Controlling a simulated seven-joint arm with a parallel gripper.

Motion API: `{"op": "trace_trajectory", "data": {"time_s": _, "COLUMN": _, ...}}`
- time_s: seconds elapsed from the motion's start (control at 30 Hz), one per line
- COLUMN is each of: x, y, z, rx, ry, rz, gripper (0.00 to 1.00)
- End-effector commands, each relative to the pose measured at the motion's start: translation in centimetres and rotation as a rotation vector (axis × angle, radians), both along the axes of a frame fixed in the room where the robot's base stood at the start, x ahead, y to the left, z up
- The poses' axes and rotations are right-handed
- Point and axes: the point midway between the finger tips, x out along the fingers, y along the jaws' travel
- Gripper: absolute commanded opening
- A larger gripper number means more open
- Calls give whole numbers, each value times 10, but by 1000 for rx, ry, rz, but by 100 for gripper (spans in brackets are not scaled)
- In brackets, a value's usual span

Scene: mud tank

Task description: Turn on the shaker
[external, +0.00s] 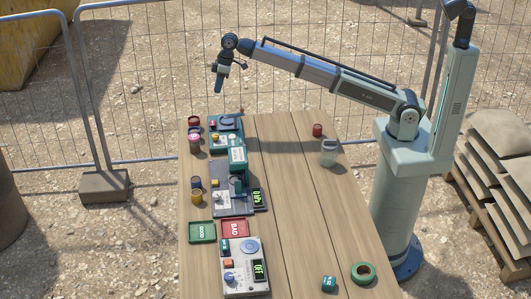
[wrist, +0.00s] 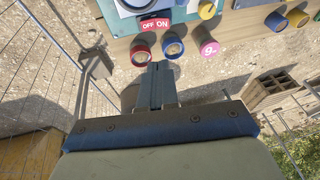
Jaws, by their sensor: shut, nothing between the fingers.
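Several devices stand along the table's left side, and I cannot tell for sure which is the shaker. The far one is a teal-edged box (external: 225,139) with a round dark top; in the wrist view a red "OFF ON" label (wrist: 155,24) shows on a teal-edged panel. The middle device (external: 232,203) has a teal upright and a green display. The near grey box (external: 245,284) has blue knobs and a display that seems to read OFF. My gripper (external: 218,89) hangs in the air past the table's far end. Its fingers (wrist: 158,68) are shut and empty, apart from everything.
A red jar (wrist: 140,53), a blue-rimmed jar (wrist: 172,48) and a pink jar (wrist: 208,48) stand near the table edge. The table's middle is clear. A wire fence (external: 150,60) stands behind.

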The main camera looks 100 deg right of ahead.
Motion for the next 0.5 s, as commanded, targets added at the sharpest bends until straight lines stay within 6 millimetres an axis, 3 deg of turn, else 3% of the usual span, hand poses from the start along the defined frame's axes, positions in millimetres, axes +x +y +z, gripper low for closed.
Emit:
{"op": "trace_trajectory", "data": {"time_s": 0.27, "x": 1, "y": 1, "z": -3, "rx": 0, "ry": 0, "rz": 0, "gripper": 0}}
{"op": "trace_trajectory", "data": {"time_s": 0.5, "x": 9, "y": 5, "z": -29, "rx": 0, "ry": 1, "rz": 0, "gripper": 0}}
